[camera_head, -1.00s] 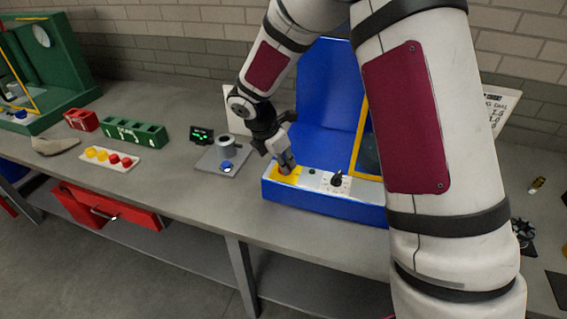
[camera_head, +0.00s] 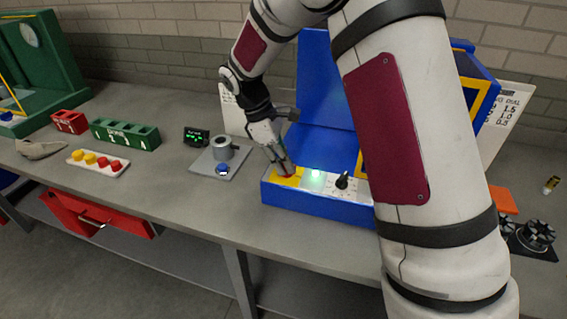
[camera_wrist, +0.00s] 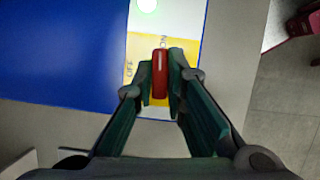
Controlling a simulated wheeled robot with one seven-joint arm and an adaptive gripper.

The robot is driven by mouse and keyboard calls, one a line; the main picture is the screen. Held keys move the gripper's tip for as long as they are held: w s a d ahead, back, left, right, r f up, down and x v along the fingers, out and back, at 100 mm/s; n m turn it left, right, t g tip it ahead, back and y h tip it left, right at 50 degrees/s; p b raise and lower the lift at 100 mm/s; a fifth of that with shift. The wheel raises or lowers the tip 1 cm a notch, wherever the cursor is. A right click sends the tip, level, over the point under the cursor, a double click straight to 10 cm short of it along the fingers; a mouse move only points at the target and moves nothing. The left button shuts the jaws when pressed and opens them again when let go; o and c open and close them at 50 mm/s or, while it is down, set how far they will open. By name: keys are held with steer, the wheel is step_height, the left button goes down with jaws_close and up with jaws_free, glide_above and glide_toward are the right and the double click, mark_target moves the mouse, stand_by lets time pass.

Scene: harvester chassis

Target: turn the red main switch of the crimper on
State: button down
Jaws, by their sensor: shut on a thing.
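The crimper is the blue machine (camera_head: 325,92) on the bench, partly hidden behind my arm. Its red main switch (camera_wrist: 159,75) sits on a yellow plate (camera_wrist: 143,47) at the left of the front panel. In the wrist view the red handle stands upright in the picture, its upper end by the ON label; the OFF label is to its left. My gripper (camera_wrist: 161,66) is shut on the handle, one finger on each side. In the head view my gripper (camera_head: 284,169) reaches down onto the switch. The indicator lamp (camera_head: 315,180) beside the plate glows pale green.
A black knob (camera_head: 343,181) stands right of the lamp. A grey plate with a cylinder (camera_head: 222,148) and a small green display (camera_head: 196,137) are to the left. A green block (camera_head: 124,134) and a button strip (camera_head: 97,162) lie farther left.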

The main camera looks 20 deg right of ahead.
steer(key=shift+f+m, duration=0.1)
steer(key=shift+m, duration=0.5)
steer(key=shift+d+g, duration=0.1)
steer(key=shift+g, duration=0.2)
steer(key=c, duration=1.6)
jaws_free()
steer(key=shift+c, duration=0.2)
steer(key=v, duration=1.2)
steer(key=shift+d, duration=0.1)
